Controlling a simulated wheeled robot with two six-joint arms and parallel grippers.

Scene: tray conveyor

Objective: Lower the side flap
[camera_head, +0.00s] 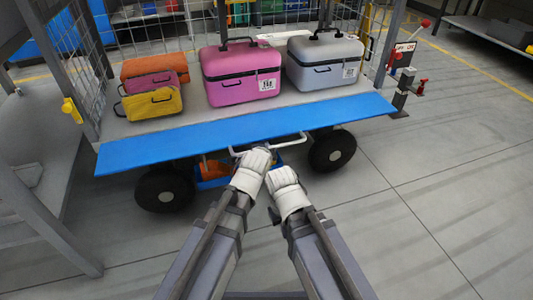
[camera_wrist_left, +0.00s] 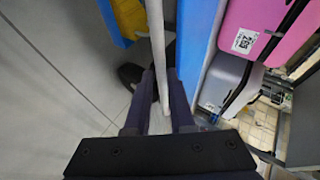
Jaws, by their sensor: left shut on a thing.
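The blue side flap (camera_head: 200,139) runs along the near side of the cart and slopes outward below the luggage deck. A pale handle bar (camera_head: 295,138) sits under its near edge, at the middle. My left gripper (camera_head: 259,153) is at this handle. In the left wrist view the pale bar (camera_wrist_left: 158,45) runs between the fingers of my left gripper (camera_wrist_left: 161,90), which is shut on it. My right gripper (camera_head: 281,172) is just right of the left one and below the handle. Its fingertips are hidden, so its opening cannot be told.
The cart deck holds a pink case (camera_head: 240,85), a grey case (camera_head: 322,75) and a stack of smaller orange, magenta and yellow cases (camera_head: 152,103). Black wheels (camera_head: 332,150) show below the flap. A grey frame (camera_head: 45,215) stands at left. Floor at right is clear.

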